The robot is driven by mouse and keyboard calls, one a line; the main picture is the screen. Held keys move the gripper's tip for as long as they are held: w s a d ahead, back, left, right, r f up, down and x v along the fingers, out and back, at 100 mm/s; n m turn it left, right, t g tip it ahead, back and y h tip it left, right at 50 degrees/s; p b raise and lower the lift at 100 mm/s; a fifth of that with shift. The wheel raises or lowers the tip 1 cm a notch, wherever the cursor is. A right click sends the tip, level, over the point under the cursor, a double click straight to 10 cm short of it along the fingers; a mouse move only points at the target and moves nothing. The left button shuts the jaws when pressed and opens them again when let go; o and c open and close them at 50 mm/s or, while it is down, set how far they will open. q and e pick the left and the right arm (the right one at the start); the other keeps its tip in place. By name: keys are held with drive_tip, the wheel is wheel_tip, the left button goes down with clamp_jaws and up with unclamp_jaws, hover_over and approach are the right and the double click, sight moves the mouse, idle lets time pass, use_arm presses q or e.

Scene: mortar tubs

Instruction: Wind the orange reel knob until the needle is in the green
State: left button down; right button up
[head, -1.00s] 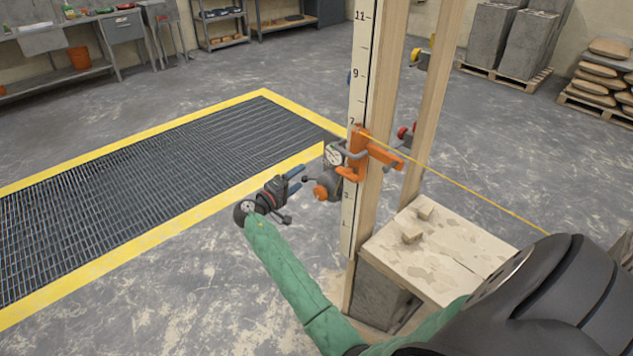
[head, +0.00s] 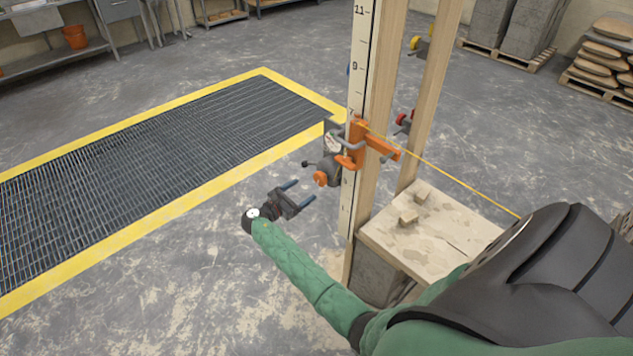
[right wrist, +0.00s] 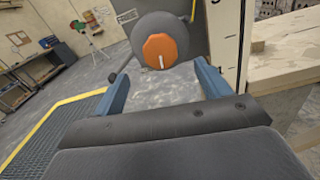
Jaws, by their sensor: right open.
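The orange reel knob (head: 320,179) is on the dark grey reel (head: 330,169), mounted at the wooden post. In the right wrist view the knob (right wrist: 160,52) is an orange octagon with a near-vertical white mark, ahead of and between the fingers. My right gripper (head: 305,191) is open and empty, a little below and left of the knob, apart from it. A pale gauge face (head: 333,143) shows above the reel, partly hidden; its needle and green zone cannot be made out. My left gripper is out of view.
A stained board (head: 440,230) on a block stands to the right. A yellow-edged floor grating (head: 170,145) lies left; the floor around my gripper is clear.

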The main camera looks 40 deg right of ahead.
sight(318, 180)
drive_tip(key=shift+n, duration=0.5)
drive_tip(key=d+p, duration=0.1)
drive_tip(key=d, duration=0.3)
drive_tip(key=d+p, duration=0.1)
drive_tip(key=d, duration=0.1)
drive_tip(key=shift+w+d+r+p, duration=0.1)
drive_tip(key=shift+w+d+p, duration=0.2)
drive_tip(key=shift+p, duration=0.05)
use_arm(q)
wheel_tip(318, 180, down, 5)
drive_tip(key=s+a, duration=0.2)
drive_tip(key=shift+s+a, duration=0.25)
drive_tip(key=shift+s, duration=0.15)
use_arm(e)
drive_tip(key=shift+d, duration=0.6)
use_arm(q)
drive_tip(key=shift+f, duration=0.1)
use_arm(e)
drive_tip(key=shift+c, duration=0.3)
drive_tip(key=c, duration=0.9)
